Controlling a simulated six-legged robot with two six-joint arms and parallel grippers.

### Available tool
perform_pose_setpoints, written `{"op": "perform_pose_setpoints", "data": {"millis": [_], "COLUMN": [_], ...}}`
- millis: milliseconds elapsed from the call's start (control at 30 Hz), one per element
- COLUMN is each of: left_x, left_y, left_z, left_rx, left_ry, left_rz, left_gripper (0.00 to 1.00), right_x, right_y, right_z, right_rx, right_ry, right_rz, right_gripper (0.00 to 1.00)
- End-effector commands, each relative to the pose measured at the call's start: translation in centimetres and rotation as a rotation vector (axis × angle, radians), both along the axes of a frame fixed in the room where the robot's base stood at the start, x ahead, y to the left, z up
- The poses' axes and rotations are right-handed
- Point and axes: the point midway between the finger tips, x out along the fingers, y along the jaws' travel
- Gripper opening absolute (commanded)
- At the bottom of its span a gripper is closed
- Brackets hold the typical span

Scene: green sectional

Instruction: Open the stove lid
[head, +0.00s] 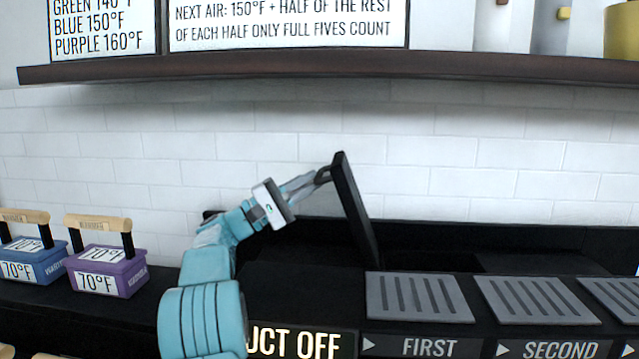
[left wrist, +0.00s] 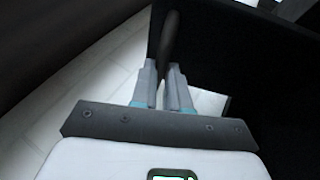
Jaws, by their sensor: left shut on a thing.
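The stove lid (head: 357,208) is a black panel standing steeply tilted above the dark stove top, its upper edge leaning left. A dark handle (head: 322,176) sticks out from its left face near the top. My left gripper (head: 312,180) is shut on this handle. In the left wrist view, the grey fingers (left wrist: 165,88) close around the dark handle bar (left wrist: 168,45), with the black lid (left wrist: 255,70) to the right. My right gripper is in neither view.
Grey slotted plates (head: 418,297) sit right of the lid, above labels FIRST and SECOND. A blue box (head: 32,262) and a purple box (head: 106,270), both marked 70°F, stand at left. A dark shelf (head: 300,66) with sign boards runs above. White tile wall is behind.

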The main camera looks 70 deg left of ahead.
Motion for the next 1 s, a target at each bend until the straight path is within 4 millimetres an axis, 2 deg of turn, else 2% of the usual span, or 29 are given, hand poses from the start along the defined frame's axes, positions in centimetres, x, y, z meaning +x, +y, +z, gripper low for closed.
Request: {"op": "perform_pose_setpoints", "data": {"millis": [33, 200, 667, 700, 733, 767, 1000], "left_x": [-0.02, -0.19, 0.03, 0.03, 0.02, 0.01, -0.10], "left_y": [0.09, 0.15, 0.03, 0.03, 0.04, 0.05, 0.09], "left_z": [-0.70, -1.15, -1.31, -1.29, -1.27, -1.24, -1.04], "left_rx": [-0.004, -0.003, -0.002, -0.002, -0.002, -0.002, 0.000], "left_ry": [0.008, 0.010, 0.010, 0.009, 0.009, 0.008, 0.006], "left_rz": [-0.004, -0.005, -0.009, -0.009, -0.009, -0.009, -0.005], "left_gripper": [0.00, 0.00, 0.00, 0.28, 0.37, 0.40, 0.40], "right_x": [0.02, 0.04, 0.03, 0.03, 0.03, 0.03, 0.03], "right_y": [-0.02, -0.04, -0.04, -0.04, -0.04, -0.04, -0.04], "right_z": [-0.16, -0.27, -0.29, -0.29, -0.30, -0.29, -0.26], "right_rx": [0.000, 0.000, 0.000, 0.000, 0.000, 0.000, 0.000], "right_ry": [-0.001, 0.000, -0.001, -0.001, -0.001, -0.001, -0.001], "right_rz": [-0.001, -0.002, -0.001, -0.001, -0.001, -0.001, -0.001], "right_gripper": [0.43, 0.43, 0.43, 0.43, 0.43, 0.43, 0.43]}}
